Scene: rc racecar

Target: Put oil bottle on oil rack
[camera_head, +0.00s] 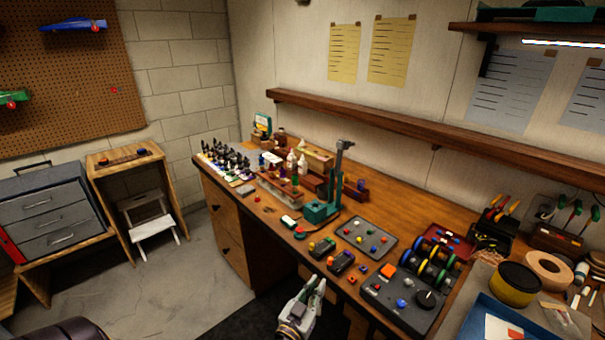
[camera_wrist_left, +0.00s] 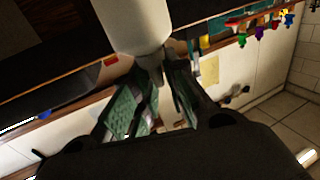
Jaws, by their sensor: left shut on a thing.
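My left gripper (camera_head: 316,286) is in front of the workbench's front edge in the head view, fingers pointing up. In the left wrist view, the fingers (camera_wrist_left: 158,92) are shut on the narrow nozzle end of a white bottle (camera_wrist_left: 135,25), likely the oil bottle; its far end is cut off by the top of the picture. The bottle is hard to make out in the head view. A wooden rack (camera_head: 279,189) with small bottles, possibly the oil rack, stands on the bench's left half. White bottles (camera_head: 291,161) stand behind it. My right gripper is out of view.
A green stand (camera_head: 321,211) with a tall post is right of the rack. A grey tray (camera_head: 366,239) with coloured parts and a dark control box (camera_head: 403,302) lie on the bench's right side. A wooden shelf (camera_head: 400,123) runs above the bench.

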